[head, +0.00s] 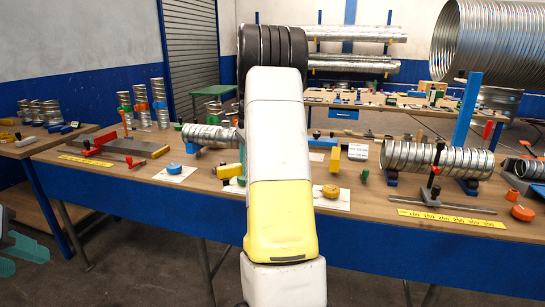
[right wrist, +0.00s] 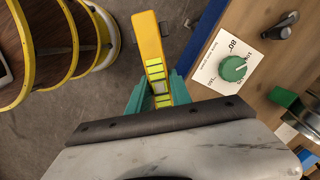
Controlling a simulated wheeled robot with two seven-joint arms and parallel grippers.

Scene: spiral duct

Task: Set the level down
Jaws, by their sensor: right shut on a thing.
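The level (right wrist: 149,45) is a yellow bar with bright yellow-green vials, seen in the right wrist view. My right gripper (right wrist: 158,92) has its teal fingers shut on the level's lower part in that view. The level shows against the floor, left of the table's blue edge. In the head view my own white and yellow arm fills the middle and hides the right gripper; I cannot make out the level there. My left gripper (head: 18,252) is at the far left edge, partly cut off, its teal fingers apart and empty, away from the table.
The workbench (head: 130,175) carries spiral ducts (head: 437,160), a yellow ruler strip (head: 450,218), clamps and cards with coloured discs. A card with a green disc (right wrist: 232,68) lies near the bench edge.

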